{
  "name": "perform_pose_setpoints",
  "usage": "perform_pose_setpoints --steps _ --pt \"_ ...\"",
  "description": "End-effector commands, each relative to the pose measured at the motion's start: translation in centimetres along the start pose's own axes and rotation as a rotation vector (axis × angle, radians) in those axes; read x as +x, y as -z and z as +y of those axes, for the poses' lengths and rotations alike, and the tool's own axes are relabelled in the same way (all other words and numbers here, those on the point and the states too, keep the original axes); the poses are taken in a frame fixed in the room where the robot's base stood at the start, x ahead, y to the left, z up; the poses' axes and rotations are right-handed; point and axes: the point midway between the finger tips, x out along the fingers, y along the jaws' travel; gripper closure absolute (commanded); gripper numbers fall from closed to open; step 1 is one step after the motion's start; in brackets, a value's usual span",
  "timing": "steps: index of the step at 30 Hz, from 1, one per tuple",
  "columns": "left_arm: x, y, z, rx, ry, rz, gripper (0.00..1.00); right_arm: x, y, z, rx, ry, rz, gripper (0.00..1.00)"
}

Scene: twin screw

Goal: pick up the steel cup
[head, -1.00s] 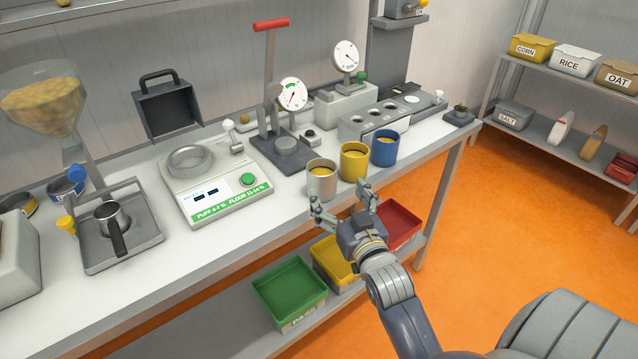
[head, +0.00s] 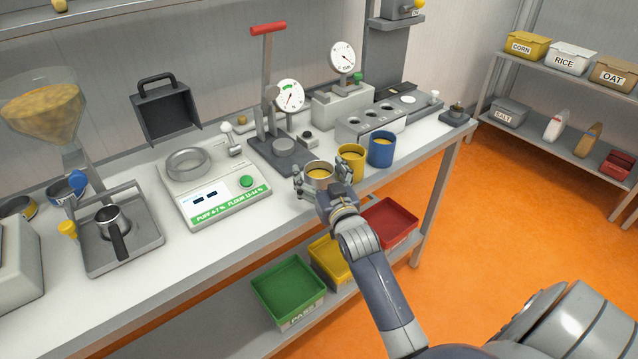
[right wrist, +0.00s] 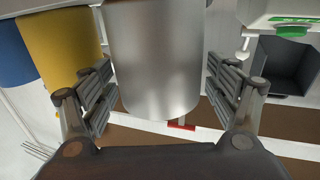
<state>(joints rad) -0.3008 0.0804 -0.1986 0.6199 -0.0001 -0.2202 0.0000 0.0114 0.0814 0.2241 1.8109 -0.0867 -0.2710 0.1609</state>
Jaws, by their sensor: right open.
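The steel cup (head: 319,173) stands upright on the white bench near its front edge, filled with something yellow. In the right wrist view the steel cup (right wrist: 157,60) fills the middle. My right gripper (head: 320,183) is at the cup, its lower part in front of the cup in the head view. In the right wrist view the open fingers of my right gripper (right wrist: 158,95) stand on either side of the cup, with small gaps visible. My left gripper is not in view.
A yellow cup (head: 350,163) stands close to the right of the steel cup, with a blue cup (head: 382,149) beyond it. A scale (head: 215,190) is to the left. A lever press (head: 285,150) stands behind. Coloured bins (head: 289,290) sit on the lower shelf.

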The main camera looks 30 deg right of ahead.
Motion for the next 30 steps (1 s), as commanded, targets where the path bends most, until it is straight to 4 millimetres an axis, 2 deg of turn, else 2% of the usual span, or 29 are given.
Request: perform_pose_setpoints --steps 5,12,13,23,30 --pt "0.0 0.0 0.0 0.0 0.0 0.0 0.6 0.0 -0.1 0.0 0.0 0.0 -0.001 0.19" --pt "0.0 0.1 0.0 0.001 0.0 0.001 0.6 0.0 -0.1 0.0 0.0 0.0 -0.001 0.71" --pt "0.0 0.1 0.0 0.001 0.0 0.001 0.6 0.0 -0.1 0.0 0.0 0.0 -0.001 0.73" --pt "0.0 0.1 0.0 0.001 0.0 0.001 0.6 0.0 0.1 0.0 0.0 0.0 0.001 0.73" --pt "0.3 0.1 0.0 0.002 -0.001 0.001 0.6 0.0 2.0 0.0 -0.002 0.001 0.005 0.73"
